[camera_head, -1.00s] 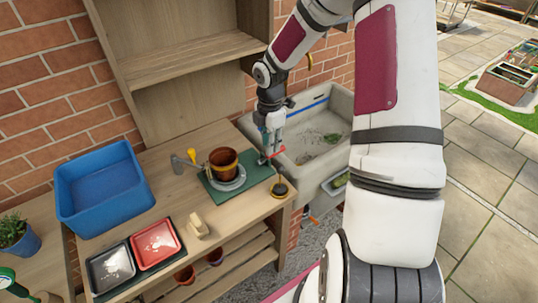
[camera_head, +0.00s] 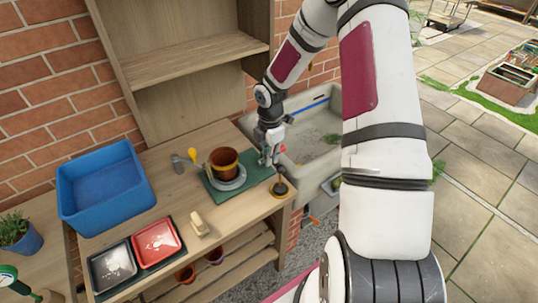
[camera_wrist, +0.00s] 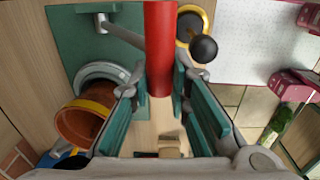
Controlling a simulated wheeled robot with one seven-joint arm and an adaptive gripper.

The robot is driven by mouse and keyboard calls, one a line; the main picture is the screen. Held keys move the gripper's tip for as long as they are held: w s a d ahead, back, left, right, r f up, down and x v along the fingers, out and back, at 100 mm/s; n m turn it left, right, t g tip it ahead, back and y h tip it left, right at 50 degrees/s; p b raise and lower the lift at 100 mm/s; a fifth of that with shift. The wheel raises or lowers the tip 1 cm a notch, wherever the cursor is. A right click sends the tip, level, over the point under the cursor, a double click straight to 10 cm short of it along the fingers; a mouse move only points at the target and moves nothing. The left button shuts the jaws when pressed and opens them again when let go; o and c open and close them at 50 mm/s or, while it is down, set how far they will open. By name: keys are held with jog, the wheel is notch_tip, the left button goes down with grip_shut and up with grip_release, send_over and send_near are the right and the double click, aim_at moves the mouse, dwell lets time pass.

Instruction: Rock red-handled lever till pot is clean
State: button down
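The terracotta pot (camera_head: 223,160), with a yellowish band and dark inside, sits on a grey round base (camera_head: 231,181) on the green board (camera_head: 207,190). It also shows in the wrist view (camera_wrist: 85,128). The red handle (camera_wrist: 160,50) runs between the fingers of my gripper (camera_wrist: 161,82); the pads look to be against both its sides. A grey rod (camera_wrist: 122,33) shows near the handle. In the head view my gripper (camera_head: 270,158) is at the board's right side, and only a small red bit of the handle (camera_head: 283,148) shows. Dirt on the pot is too small to judge.
A black knob on a yellow-rimmed base (camera_head: 280,188) stands close to my gripper. The stone sink (camera_head: 313,145) is just right. A yellow-handled tool (camera_head: 193,156), blue bin (camera_head: 100,185), red tray (camera_head: 156,242) and black tray (camera_head: 112,266) are left on the bench.

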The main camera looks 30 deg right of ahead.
jog(key=w+r+g+b, duration=0.2)
jog(key=w+g+b, duration=0.1)
jog(key=w+b, duration=0.8)
jog(key=shift+w+a, duration=0.3)
jog(key=shift+w, duration=1.35)
jog(key=shift+r, duration=0.1)
jog(key=c, duration=1.8)
grip_release()
jog(key=v, duration=1.2)
